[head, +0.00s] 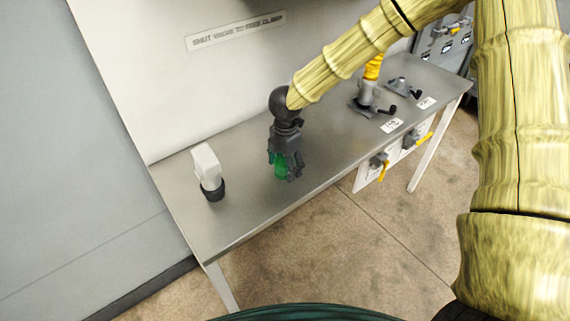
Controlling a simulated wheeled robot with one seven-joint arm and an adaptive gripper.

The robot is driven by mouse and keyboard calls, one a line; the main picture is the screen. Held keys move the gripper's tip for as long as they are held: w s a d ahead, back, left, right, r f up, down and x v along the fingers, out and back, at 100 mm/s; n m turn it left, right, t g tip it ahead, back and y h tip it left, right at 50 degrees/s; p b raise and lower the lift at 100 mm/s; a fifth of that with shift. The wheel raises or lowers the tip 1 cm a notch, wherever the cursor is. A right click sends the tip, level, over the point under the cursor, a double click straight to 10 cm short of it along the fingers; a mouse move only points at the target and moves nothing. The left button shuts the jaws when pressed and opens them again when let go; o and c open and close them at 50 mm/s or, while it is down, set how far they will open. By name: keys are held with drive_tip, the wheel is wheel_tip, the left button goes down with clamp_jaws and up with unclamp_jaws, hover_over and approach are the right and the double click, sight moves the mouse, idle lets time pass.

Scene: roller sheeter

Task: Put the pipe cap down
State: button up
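A green piece that I take to be the pipe cap (281,168) shows between the fingers of my gripper (284,170). My dark grey gripper points down over the front middle of the metal table (235,215). The fingers are around the cap and look closed on it. They hide part of it. The cap is at or just above the table top; I cannot tell whether it touches.
A white block in a dark round base (213,192) stands to the left of my gripper. A yellow-topped fixture (372,80) and a dark clamp (401,87) stand at the right. Yellow-handled valves (380,165) are below the table's front edge. The left front tabletop is clear.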

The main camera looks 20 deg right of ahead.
wheel_tip(320, 180, up, 12)
drive_tip(key=b, duration=0.1)
drive_tip(key=shift+r+b, duration=0.15)
drive_tip(key=shift+b, duration=0.25)
idle(0.4)
idle(1.3)
